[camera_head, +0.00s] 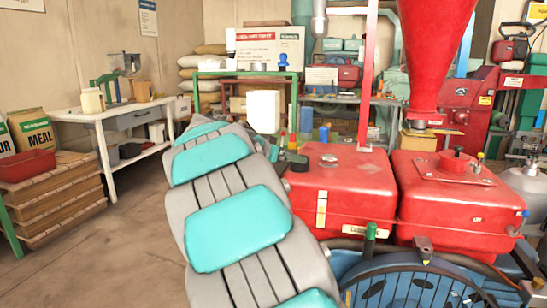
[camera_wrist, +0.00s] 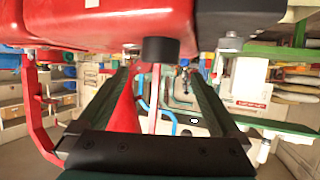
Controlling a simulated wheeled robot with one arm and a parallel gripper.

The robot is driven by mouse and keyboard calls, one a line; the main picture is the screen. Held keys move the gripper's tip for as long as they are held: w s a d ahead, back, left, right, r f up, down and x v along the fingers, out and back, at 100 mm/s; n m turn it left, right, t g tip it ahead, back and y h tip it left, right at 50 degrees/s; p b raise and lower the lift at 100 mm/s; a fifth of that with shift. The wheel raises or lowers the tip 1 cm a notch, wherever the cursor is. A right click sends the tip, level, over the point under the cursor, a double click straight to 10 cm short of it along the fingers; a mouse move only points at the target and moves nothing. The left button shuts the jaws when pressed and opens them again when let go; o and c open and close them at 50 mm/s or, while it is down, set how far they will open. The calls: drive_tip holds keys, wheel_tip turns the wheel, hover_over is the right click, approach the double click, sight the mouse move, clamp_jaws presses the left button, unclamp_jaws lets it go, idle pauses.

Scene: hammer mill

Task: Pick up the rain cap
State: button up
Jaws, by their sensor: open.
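My gripper (camera_wrist: 157,78) is open in the wrist view, its two long dark fingers wide apart with nothing held. The wrist picture appears upside down. A short black cylinder (camera_wrist: 160,49) shows against a red machine cover (camera_wrist: 75,20), seen between the fingertips and apart from them. I cannot tell whether it is the rain cap or a pipe stub. In the head view, my arm reaches forward to the left side of a red machine box (camera_head: 335,190); its far end is small and the fingers are not clear.
A second red box (camera_head: 455,195) stands to the right under a red hopper (camera_head: 433,50). A red post (camera_head: 367,80) rises behind the first box. A blue round housing (camera_head: 410,285) lies in front. A white workbench (camera_head: 95,115) stands left; the floor between is clear.

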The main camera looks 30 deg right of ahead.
drive_tip(key=shift+w+d, duration=0.25)
drive_tip(key=shift+d, duration=0.05)
drive_tip(key=shift+x, duration=1.25)
drive_tip(key=shift+f+p+x, duration=0.2)
drive_tip(key=shift+p+x, duration=0.55)
drive_tip(key=shift+x, duration=1.55)
drive_tip(key=shift+s, duration=0.15)
drive_tip(key=c, duration=1.4)
